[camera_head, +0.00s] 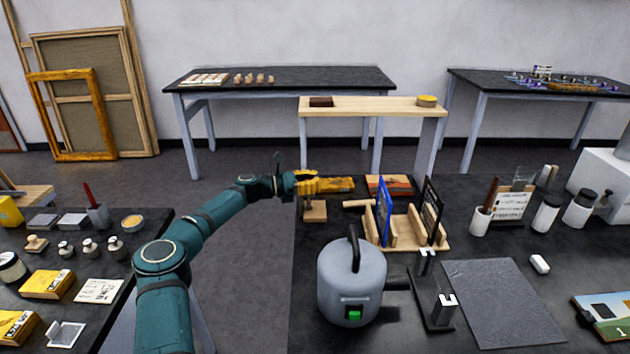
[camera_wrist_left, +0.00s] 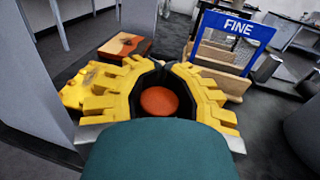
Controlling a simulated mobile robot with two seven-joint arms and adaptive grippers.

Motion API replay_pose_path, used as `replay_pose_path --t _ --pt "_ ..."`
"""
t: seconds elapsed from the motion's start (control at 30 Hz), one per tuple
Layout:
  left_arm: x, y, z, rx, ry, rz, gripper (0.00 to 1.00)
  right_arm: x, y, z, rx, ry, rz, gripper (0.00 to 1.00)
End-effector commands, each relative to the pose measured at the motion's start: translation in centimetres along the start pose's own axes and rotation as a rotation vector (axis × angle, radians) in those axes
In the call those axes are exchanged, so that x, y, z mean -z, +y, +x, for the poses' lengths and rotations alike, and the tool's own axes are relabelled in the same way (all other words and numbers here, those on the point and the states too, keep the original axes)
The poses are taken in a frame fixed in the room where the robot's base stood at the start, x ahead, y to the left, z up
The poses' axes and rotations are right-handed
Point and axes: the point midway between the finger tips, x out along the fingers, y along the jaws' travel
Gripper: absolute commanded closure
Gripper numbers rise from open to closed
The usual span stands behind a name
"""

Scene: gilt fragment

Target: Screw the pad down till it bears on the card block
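My left gripper (camera_head: 340,185) reaches in from the left at the far left corner of the dark table. Its yellow fingers are above a small wooden stand (camera_head: 314,211), and they cover its upper part. In the left wrist view, the fingers (camera_wrist_left: 160,66) curve around a round orange-brown knob-like top (camera_wrist_left: 160,101). I cannot tell whether their dark inner faces touch it or leave a gap. I cannot make out the pad or the card block; that area is mostly hidden by the gripper. My right gripper is not in view.
A flat box with an orange-red top (camera_head: 389,184) lies just right of the fingertips. A wooden rack with a blue sign panel (camera_head: 384,211) reading "FINE" stands nearby. A grey canister (camera_head: 352,285) is in front. A grey mat (camera_head: 503,303) lies bare at right.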

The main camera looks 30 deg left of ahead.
Motion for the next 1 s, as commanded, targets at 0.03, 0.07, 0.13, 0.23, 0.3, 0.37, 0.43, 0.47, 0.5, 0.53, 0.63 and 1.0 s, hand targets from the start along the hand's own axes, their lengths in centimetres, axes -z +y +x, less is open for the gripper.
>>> replay_pose_path --t 0.03,0.07,0.13,0.23,0.3,0.37,0.43,0.47,0.5,0.53,0.63,1.0 --pt "0.4 0.2 -0.3 0.017 0.007 0.000 1.00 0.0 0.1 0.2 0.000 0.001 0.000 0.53" --pt "0.4 0.1 -0.3 0.031 0.007 0.001 1.00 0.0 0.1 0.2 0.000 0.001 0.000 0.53" --pt "0.4 0.1 -0.3 0.058 0.007 0.001 1.00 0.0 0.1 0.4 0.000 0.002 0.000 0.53" --pt "0.4 0.0 -0.3 0.094 0.008 0.001 1.00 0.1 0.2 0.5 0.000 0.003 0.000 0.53" --pt "0.4 0.0 -0.4 0.115 0.008 0.000 1.00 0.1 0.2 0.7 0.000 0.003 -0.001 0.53" --pt "0.4 -0.1 -0.4 0.134 0.008 0.001 1.00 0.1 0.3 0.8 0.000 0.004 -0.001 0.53" --pt "0.4 -0.1 -0.4 0.152 0.008 0.000 1.00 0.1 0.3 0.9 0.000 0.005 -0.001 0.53" --pt "0.4 -0.1 -0.4 0.161 0.008 -0.001 1.00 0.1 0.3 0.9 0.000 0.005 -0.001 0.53" --pt "0.4 -0.1 -0.4 0.170 0.008 -0.001 1.00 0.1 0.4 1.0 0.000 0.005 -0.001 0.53" --pt "0.5 -0.2 -0.4 0.178 0.009 -0.001 1.00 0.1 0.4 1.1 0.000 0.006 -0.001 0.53" --pt "0.5 -0.2 -0.5 0.200 0.009 -0.002 1.00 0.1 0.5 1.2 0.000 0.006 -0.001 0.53" --pt "0.5 -0.3 -0.5 0.258 0.009 -0.003 1.00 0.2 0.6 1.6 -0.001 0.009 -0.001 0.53"
